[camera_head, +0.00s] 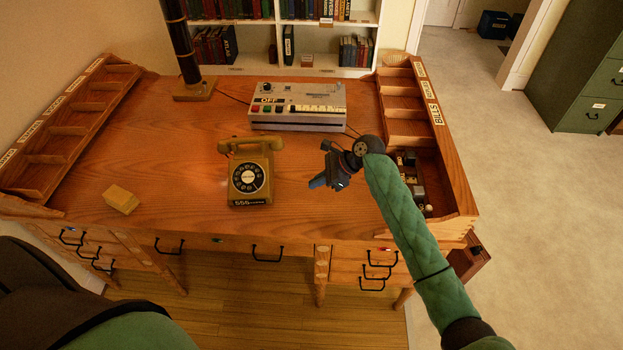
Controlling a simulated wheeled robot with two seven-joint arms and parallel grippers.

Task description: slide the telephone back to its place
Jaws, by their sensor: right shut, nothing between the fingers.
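The telephone (248,176) is mustard-yellow with a black round dial and a handset lying across its top. It stands upright on the wooden desk (165,150), near the middle of the front half. My right gripper (318,182) is shut and empty, to the right of the telephone and apart from it, over the desk top. Its arm in a green quilted sleeve comes in from the lower right. My left gripper is not in view. No mark for the telephone's place can be made out on the desk.
A grey machine (298,106) with buttons stands behind the telephone. A dark post (184,50) rises at the back left. A yellow block (121,199) lies at the front left. Compartment racks line the left (62,128) and right (398,98) sides. The desk's left middle is clear.

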